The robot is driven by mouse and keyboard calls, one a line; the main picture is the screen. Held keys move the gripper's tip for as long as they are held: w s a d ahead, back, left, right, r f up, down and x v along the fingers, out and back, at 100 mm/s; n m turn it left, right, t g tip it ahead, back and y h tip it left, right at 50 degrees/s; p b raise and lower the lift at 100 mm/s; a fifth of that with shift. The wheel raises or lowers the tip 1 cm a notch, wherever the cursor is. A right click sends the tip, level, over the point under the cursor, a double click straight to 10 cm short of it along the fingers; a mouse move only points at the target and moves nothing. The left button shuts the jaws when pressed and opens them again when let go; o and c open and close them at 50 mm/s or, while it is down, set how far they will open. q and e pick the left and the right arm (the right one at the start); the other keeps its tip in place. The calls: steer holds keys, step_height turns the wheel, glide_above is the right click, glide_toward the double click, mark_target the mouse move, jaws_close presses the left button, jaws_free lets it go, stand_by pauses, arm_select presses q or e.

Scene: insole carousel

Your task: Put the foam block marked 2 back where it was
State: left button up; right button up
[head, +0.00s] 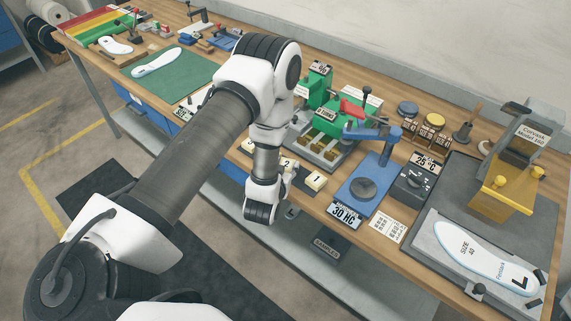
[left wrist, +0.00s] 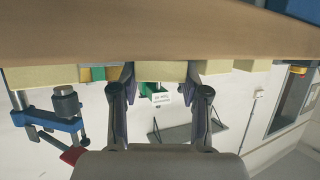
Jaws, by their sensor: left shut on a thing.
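The foam block marked 2 (head: 287,162) is a pale yellow block near the table's front edge, partly hidden by my left gripper (head: 289,179). In the left wrist view, a pale foam block (left wrist: 160,72) sits between the two fingers of my left gripper (left wrist: 161,80), which is shut on it. The block looks level with its neighbours at the wooden table top; I cannot tell whether it touches the wood. The foam block marked 1 (head: 316,181) lies to its right in the head view. My right gripper is not in view.
Another pale block (head: 251,145) lies left of block 2. A blue stand (head: 366,186) with a 30 HC sign (head: 344,214) is to the right. A green clamp fixture (head: 327,122) stands behind. The SAMPLES bin (head: 327,249) is below the table edge.

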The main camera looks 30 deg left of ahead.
arm_select(q)
steer(key=shift+f, duration=0.2)
steer(key=o, duration=0.6)
steer(key=shift+r, duration=0.1)
steer(key=shift+r, duration=0.3)
steer(key=v, duration=1.2)
steer(key=shift+s+d+f+m+g+h+b, duration=0.35)
steer(key=shift+s+d+f+m+g+h, duration=0.35)
steer(key=shift+s+f+g, duration=1.85)
steer(key=shift+s+d+f+m+g+h+b, duration=0.35)
steer(key=shift+s+d+f+g+h, duration=1)
steer(key=shift+s+f, duration=1.9)
steer(key=shift+s+d+f+m+g+h+b, duration=0.15)
steer(key=shift+s+d+f+m+g+b, duration=0.35)
steer(key=shift+s+f+g, duration=2.35)
